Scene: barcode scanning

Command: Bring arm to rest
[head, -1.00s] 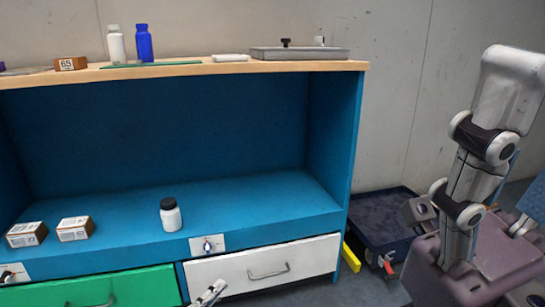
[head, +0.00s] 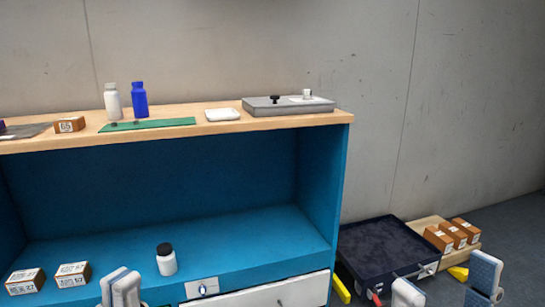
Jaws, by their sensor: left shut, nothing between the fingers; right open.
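My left gripper (head: 121,287) shows at the bottom edge in front of the blue cabinet. It is shut and empty, and its lower part is cut off. My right gripper (head: 446,286) is at the bottom right, in front of the dark tray on the floor. Its two fingers are spread wide with nothing between them. Most of both arms is out of view.
The blue cabinet (head: 335,180) holds a white bottle with a black cap (head: 166,262) and two small boxes (head: 73,274) on its lower shelf. Bottles and a grey tray (head: 288,106) stand on top. A dark floor tray (head: 385,245) and brown boxes (head: 452,235) are at right.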

